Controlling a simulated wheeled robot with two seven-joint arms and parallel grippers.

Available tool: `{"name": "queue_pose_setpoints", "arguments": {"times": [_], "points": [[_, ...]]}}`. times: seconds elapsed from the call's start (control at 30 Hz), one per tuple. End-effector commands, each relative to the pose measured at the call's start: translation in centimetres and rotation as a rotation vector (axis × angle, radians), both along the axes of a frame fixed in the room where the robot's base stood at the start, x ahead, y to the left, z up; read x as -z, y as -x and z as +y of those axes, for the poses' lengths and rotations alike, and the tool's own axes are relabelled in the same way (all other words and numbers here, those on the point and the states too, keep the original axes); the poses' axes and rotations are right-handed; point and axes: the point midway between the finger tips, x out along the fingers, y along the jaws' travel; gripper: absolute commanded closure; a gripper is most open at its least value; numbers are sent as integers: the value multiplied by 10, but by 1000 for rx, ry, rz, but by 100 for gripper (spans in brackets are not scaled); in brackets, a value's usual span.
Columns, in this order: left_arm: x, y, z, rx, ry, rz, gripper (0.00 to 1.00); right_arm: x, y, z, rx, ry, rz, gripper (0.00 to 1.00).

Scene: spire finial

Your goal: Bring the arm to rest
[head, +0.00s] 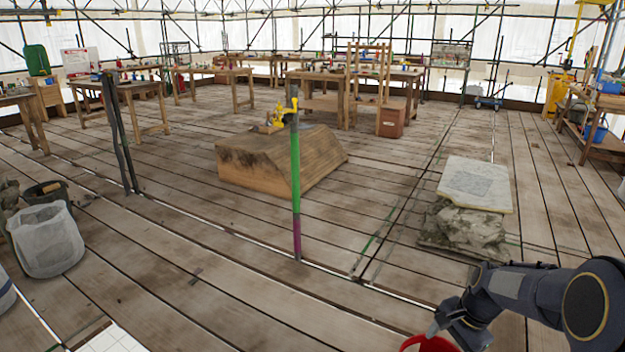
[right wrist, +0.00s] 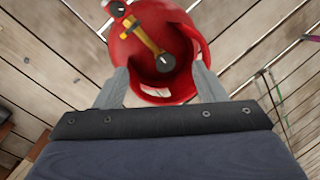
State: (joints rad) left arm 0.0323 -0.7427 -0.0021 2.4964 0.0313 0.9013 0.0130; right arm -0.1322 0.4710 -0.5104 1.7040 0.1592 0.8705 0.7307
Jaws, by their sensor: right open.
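My right arm comes in from the lower right in the head view, with its gripper (head: 440,333) low at the bottom edge. In the right wrist view the two grey fingers of the right gripper (right wrist: 161,72) are spread apart. A red rounded container (right wrist: 128,50) lies between and beyond the fingertips, with a yellow-and-dark tool (right wrist: 146,36) in or over it. Part of the red container (head: 428,344) also shows in the head view, cut off by the bottom edge. I cannot tell whether the fingers touch it. My left gripper is not in view.
A green and purple pole (head: 296,190) stands mid-floor before a sloped wooden block (head: 270,160). A pale slab (head: 476,184) lies on a wrapped stack (head: 462,228) at right. Workbenches (head: 205,72) line the back. White buckets stand at left. The plank floor between is largely clear.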

Motion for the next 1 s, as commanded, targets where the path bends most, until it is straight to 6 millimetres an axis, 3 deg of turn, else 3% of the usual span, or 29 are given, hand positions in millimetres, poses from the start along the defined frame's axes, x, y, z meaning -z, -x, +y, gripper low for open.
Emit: {"name": "queue_pose_setpoints", "arguments": {"times": [0.03,0.1,0.33,0.6,0.87,1.0], "points": [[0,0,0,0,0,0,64,-22,17,6,-48,-37,-51,36],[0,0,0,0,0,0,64,-47,40,17,-137,-71,-118,36],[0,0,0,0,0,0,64,-107,126,54,-455,-76,-356,36],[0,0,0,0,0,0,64,-121,198,82,-728,46,-531,36],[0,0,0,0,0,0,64,-111,241,97,-904,186,-615,36],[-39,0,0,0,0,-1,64,-149,241,97,-911,186,-613,36]]}}
